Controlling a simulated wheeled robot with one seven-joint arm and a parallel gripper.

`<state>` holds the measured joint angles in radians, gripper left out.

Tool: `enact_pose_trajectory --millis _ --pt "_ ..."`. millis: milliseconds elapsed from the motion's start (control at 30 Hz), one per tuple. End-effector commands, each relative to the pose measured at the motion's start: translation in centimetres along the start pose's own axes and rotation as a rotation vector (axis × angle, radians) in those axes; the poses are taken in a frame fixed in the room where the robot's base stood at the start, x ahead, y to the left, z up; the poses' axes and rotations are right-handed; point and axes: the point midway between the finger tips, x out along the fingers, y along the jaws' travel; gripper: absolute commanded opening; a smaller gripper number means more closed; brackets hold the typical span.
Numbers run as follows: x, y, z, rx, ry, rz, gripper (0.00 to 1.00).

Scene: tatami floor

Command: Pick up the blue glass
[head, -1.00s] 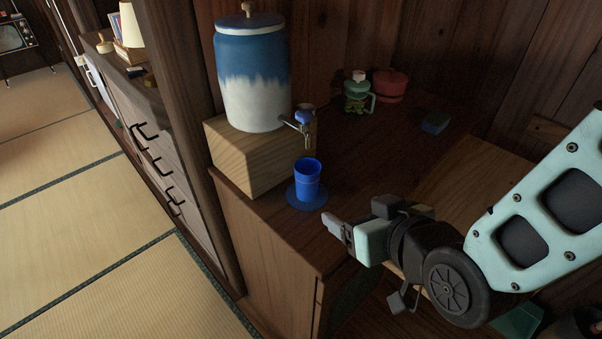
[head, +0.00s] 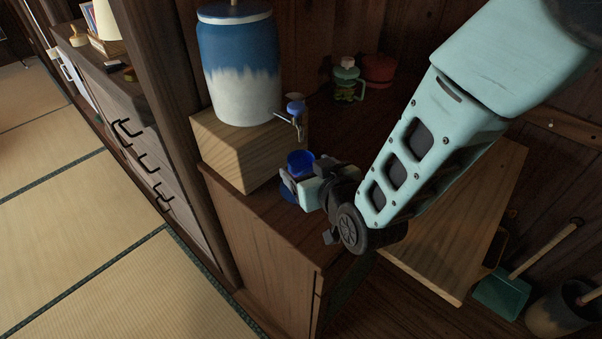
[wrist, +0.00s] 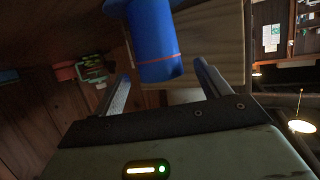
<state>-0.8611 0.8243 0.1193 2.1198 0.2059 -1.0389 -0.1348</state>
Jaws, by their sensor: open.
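The blue glass (head: 299,160) stands upright on a round blue coaster (head: 288,196) on the dark wooden cabinet top, below the dispenser's tap. In the head view my gripper (head: 290,183) is right in front of it and hides most of its lower part. In the wrist view the blue glass (wrist: 155,42) shows between the two fingers of my open gripper (wrist: 160,82), with a thin reddish line around it. I cannot tell whether either finger touches it.
A blue-and-white dispenser (head: 240,70) with a metal tap (head: 297,118) stands on a wooden block (head: 235,150) just behind the glass. A green jar (head: 347,80) and a red pot (head: 378,70) stand farther back. A green dustpan (head: 503,293) is at the lower right.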

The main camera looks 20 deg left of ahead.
Motion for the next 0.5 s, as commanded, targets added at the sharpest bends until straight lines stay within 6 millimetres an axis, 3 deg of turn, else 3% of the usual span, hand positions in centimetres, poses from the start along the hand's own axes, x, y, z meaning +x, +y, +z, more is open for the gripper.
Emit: enact_pose_trajectory --millis 167,500 --pt "1.1 0.0 -0.1 0.0 -0.001 0.0 0.76" --pt "5.4 -0.1 -0.2 0.0 0.0 -0.001 0.76"
